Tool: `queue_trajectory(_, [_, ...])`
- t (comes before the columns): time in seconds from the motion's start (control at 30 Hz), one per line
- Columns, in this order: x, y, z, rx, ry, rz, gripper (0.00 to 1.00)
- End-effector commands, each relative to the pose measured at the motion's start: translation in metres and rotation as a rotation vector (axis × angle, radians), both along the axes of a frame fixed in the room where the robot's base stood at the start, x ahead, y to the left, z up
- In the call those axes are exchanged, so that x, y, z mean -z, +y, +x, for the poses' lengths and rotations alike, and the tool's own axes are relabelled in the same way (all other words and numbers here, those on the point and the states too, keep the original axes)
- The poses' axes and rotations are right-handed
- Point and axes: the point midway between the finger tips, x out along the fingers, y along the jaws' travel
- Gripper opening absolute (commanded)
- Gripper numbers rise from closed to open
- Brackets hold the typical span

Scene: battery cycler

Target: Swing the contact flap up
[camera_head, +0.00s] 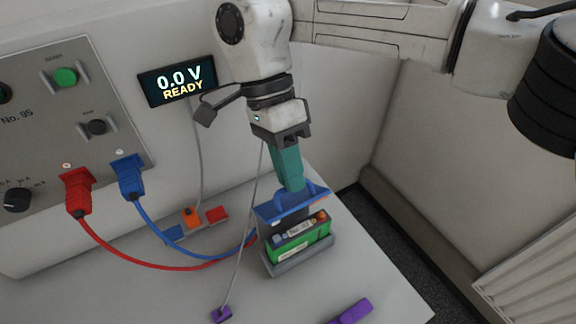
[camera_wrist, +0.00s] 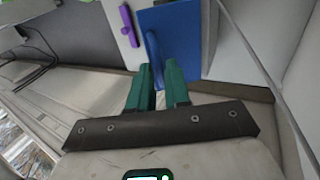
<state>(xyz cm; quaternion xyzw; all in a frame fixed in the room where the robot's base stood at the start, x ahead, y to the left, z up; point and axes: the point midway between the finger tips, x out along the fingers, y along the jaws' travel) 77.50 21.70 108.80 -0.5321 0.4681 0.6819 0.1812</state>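The contact flap (camera_head: 268,212) is a blue plate with a looped handle (camera_head: 316,189). It sits tilted above the green battery (camera_head: 300,243), which rests in a grey cradle (camera_head: 290,266). In the wrist view the flap (camera_wrist: 182,40) fills the upper middle, with its curved handle (camera_wrist: 152,48) running down between my fingertips. My gripper (camera_head: 291,183) comes from above with teal fingers, which also show in the wrist view (camera_wrist: 158,70). The fingers are close together, with the handle between them. The exact contact at the tips is partly hidden.
Red (camera_head: 78,193) and blue (camera_head: 130,178) plugs sit in the panel, with cables trailing to the cradle area. A display (camera_head: 177,81) reads 0.0 V READY. Another purple object (camera_head: 351,312) lies at the front.

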Motion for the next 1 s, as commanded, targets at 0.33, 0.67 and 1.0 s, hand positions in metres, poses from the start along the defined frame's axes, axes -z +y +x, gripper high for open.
queue_trajectory(0.33, [0.0,0.0,0.0,0.0,0.001,0.001,0.36])
queue_trajectory(0.67, [-0.023,0.008,0.01,-0.001,-0.002,0.002,0.36])
queue_trajectory(1.0, [-0.082,0.023,0.033,0.0,-0.002,-0.001,0.36])
